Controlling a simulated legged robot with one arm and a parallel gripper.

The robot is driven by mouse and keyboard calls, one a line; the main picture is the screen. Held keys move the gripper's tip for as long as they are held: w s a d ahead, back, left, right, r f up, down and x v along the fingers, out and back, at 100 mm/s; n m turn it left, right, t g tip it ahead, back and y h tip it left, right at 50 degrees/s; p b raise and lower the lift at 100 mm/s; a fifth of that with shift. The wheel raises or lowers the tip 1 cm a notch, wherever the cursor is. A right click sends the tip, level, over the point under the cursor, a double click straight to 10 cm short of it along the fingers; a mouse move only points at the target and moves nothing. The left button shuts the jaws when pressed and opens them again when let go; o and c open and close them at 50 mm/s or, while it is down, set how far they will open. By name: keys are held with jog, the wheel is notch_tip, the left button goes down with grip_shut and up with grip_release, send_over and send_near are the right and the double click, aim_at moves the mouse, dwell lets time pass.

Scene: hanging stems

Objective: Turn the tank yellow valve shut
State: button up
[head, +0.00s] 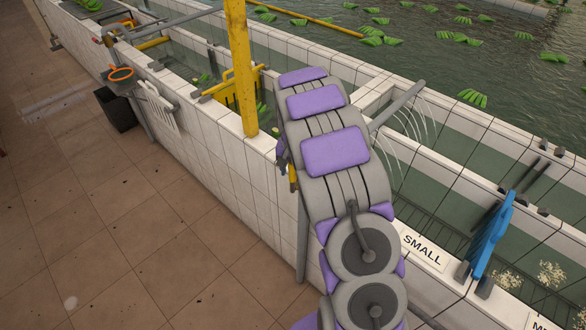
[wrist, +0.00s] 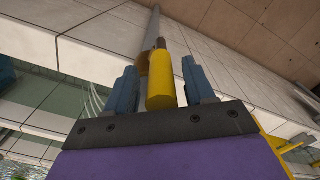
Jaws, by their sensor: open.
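The yellow valve handle (wrist: 161,82) is a stubby yellow bar in the wrist view, beside a grey pipe (wrist: 152,32) with a brownish joint. My gripper (wrist: 160,68) is open, with one blue-grey finger on each side of the handle. The handle lies between the fingers, with a visible gap on its right; I cannot tell whether the left finger touches it. In the head view a small bit of yellow (head: 292,177) shows beside my arm at the tank wall, and my gripper is mostly hidden behind the arm.
White-tiled tank walls (head: 240,165) run diagonally, with water behind. A yellow post (head: 241,65) rises left of my arm. A blue gate (head: 490,235) and a SMALL sign (head: 422,248) are at right. The brown tiled floor (head: 100,210) is open at left.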

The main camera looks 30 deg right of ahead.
jog(key=shift+a, duration=0.1)
jog(key=shift+c, duration=0.2)
jog(key=shift+a, duration=0.1)
jog(key=c, duration=0.3)
grip_shut()
